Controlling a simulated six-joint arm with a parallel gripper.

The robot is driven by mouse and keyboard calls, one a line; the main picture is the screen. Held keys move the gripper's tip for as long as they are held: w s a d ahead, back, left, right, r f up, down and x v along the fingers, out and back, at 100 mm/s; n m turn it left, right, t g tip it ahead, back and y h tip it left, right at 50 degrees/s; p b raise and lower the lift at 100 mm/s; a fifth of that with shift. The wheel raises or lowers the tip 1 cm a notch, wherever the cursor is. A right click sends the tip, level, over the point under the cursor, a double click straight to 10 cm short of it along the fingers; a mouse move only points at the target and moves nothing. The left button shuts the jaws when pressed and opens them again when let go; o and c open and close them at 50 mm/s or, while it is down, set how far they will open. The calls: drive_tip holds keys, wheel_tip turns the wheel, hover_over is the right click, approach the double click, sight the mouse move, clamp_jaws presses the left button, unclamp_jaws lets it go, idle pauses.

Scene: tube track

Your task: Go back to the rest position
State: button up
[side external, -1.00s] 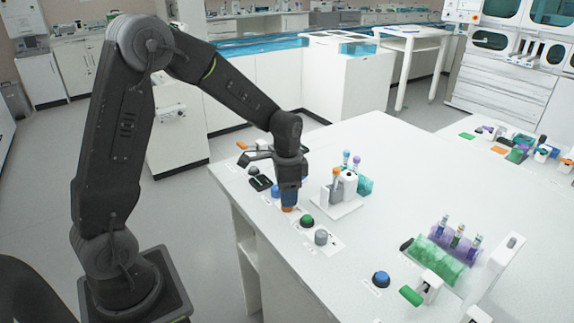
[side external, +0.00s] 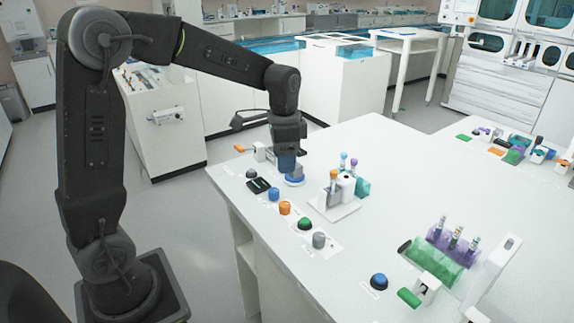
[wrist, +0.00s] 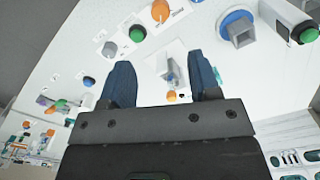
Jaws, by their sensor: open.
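My gripper (side external: 287,165) is raised over the far left part of the white bench (side external: 400,150). In the wrist view its two blue fingers (wrist: 163,82) stand apart with nothing held between them. The orange knob (side external: 285,208) stands uncovered in the row of knobs, to the near side of my gripper; it also shows at the top of the wrist view (wrist: 160,10). A blue and white round piece (side external: 295,181) shows just below the fingers in the side view. I cannot tell the exact gap between them.
Blue (side external: 273,194), green (side external: 305,223) and grey (side external: 320,240) knobs line the left edge. A small tube holder (side external: 336,208) stands just right of my gripper. A green and purple tube rack (side external: 440,255) is at the near right. The bench middle is clear.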

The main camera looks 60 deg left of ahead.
drive_tip(key=s+d+r+n+t, duration=0.2)
drive_tip(key=s+d, duration=0.2)
drive_tip(key=s, duration=0.5)
drive_tip(key=s+d+r+n+t, duration=0.3)
drive_tip(key=s+d, duration=0.1)
drive_tip(key=s, duration=0.5)
drive_tip(key=shift+s+d+r+t, duration=0.15)
drive_tip(key=shift+s+d+t, duration=0.15)
drive_tip(key=shift+s, duration=0.1)
